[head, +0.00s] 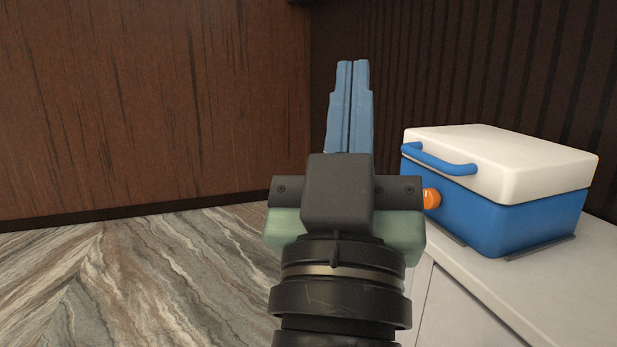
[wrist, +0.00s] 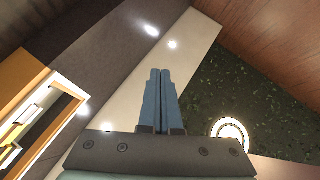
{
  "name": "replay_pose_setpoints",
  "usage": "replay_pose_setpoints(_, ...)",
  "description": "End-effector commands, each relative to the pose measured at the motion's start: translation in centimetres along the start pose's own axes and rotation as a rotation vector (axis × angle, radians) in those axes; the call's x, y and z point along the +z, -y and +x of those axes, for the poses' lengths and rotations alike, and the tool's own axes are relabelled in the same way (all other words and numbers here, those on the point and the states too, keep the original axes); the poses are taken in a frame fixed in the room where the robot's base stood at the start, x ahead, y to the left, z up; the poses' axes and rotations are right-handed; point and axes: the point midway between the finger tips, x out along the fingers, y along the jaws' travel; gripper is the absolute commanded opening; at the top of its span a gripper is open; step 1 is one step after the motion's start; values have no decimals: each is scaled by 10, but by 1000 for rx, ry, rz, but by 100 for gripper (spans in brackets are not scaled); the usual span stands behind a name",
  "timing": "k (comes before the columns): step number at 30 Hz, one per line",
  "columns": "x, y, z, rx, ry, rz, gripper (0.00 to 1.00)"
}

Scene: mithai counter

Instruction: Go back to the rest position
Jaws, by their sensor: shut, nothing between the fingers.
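My gripper (head: 353,64) is raised in front of me in the head view, its two blue fingers pointing up and lying side by side, shut with nothing between them. In the wrist view the gripper (wrist: 160,72) also shows shut and empty. It is apart from everything around it, to the left of the cooler box in the head picture.
A blue cooler box (head: 505,218) with a closed white lid (head: 500,160), blue handle and orange knob stands on a pale counter (head: 540,285) at right. Brown wood walls (head: 150,100) stand behind. The marbled floor (head: 140,275) at left is clear. The wrist view shows a round light (wrist: 230,132).

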Motion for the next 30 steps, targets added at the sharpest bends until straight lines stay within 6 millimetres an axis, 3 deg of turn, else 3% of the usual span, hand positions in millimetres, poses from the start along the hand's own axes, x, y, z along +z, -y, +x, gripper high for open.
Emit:
replay_pose_setpoints(1,-44,8,-3,-44,-84,101,0)
replay_pose_setpoints(3,-95,18,-13,-120,-177,230,0)
replay_pose_setpoints(4,-103,15,7,-110,-150,215,0)
replay_pose_setpoints(6,-119,13,24,-106,-142,208,0)
replay_pose_setpoints(30,-301,-5,174,-105,-138,203,0)
